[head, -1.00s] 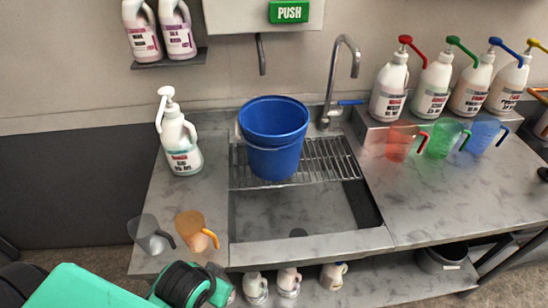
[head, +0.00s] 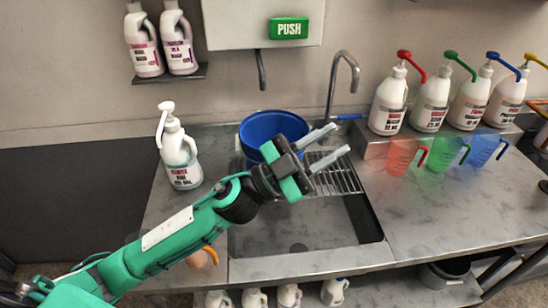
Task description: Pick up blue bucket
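The blue bucket (head: 262,127) stands upright on the wire rack (head: 338,181) over the back of the sink. Its lower front is hidden behind my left gripper. My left gripper (head: 333,145) reaches in from the lower left, in front of and to the right of the bucket in the picture. Its two pale fingers are spread apart with nothing between them, pointing right. I cannot tell whether the gripper touches the bucket. My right gripper is not in view.
A tap (head: 341,88) stands behind the rack. A white pump bottle (head: 178,157) stands left of the bucket. Red (head: 399,155), green (head: 441,153) and blue (head: 483,148) jugs stand on the right counter, before several pump bottles. The front right counter is clear.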

